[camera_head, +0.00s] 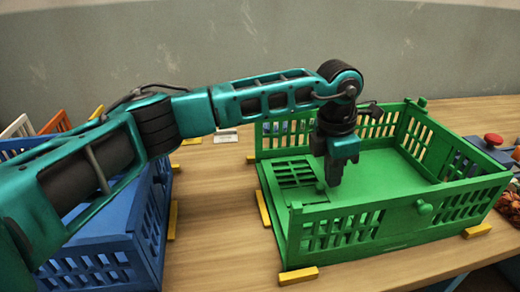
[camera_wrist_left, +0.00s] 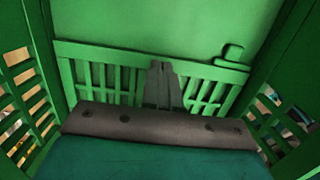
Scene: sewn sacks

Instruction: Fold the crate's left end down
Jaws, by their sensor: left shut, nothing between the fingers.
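The green crate (camera_head: 350,222) stands on the wooden table with its far, right and near walls upright. Its left end panel (camera_head: 297,173), a slatted grid, lies folded inward, flat or nearly flat on the crate floor. The panel also shows in the left wrist view (camera_wrist_left: 105,78), below my fingers, with a small green knob (camera_wrist_left: 231,56) near its edge. My left gripper (camera_head: 333,182) is shut and empty, pointing down inside the crate at the panel's inner edge. Whether its fingertips touch the panel I cannot tell. My right gripper is not in view.
A blue crate (camera_head: 148,222) stands to the left, partly behind my left arm. Yellow blocks (camera_head: 299,276) lie around the green crate's base. A dark box with a red knob (camera_head: 493,139) is at the right. A strip of bare table (camera_head: 215,210) separates the crates.

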